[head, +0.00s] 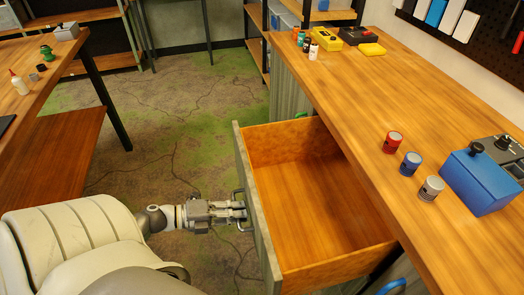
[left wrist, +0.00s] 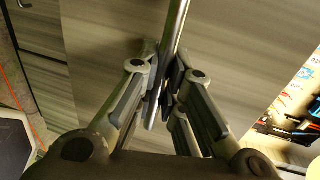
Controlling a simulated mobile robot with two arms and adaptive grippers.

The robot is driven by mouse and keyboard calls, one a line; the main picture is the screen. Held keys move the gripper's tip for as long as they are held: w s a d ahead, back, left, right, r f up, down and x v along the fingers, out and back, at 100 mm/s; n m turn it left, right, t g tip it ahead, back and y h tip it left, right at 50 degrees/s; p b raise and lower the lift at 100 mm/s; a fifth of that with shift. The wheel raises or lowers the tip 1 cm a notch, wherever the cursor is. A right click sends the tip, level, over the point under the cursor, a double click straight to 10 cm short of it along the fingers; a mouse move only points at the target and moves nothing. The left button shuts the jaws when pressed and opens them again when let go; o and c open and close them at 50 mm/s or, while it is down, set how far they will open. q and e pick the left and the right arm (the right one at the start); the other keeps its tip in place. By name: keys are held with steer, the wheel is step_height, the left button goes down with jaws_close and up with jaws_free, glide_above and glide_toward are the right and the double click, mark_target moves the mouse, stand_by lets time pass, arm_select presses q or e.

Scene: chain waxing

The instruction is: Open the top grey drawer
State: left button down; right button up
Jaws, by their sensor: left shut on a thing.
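The top grey drawer (head: 250,205) is pulled well out from under the wooden workbench in the head view. Its wooden inside is bare and empty. Its grey front also fills much of the left wrist view (left wrist: 105,70). My left gripper (head: 240,209) is at the outer side of the drawer front, shut on the drawer's handle (head: 239,196). In the left wrist view the fingers of my left gripper (left wrist: 163,88) close around the metal bar of the handle (left wrist: 177,32). My right gripper is not in view.
The workbench (head: 440,100) carries red, blue and silver cans, a blue box (head: 482,183), and small bottles with yellow and black cases farther back. Another wooden table (head: 40,72) stands at the left. Open floor (head: 180,110) lies between.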

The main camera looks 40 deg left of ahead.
arm_select(q)
steer(key=shift+f+v, duration=0.15)
steer(key=shift+v, duration=0.6)
steer(key=shift+f+v, duration=0.15)
steer(key=shift+v, duration=0.6)
steer(key=c, duration=1.5)
jaws_free()
steer(key=shift+c, duration=0.2)
steer(key=v, duration=1.2)
steer(key=shift+f, duration=0.1)
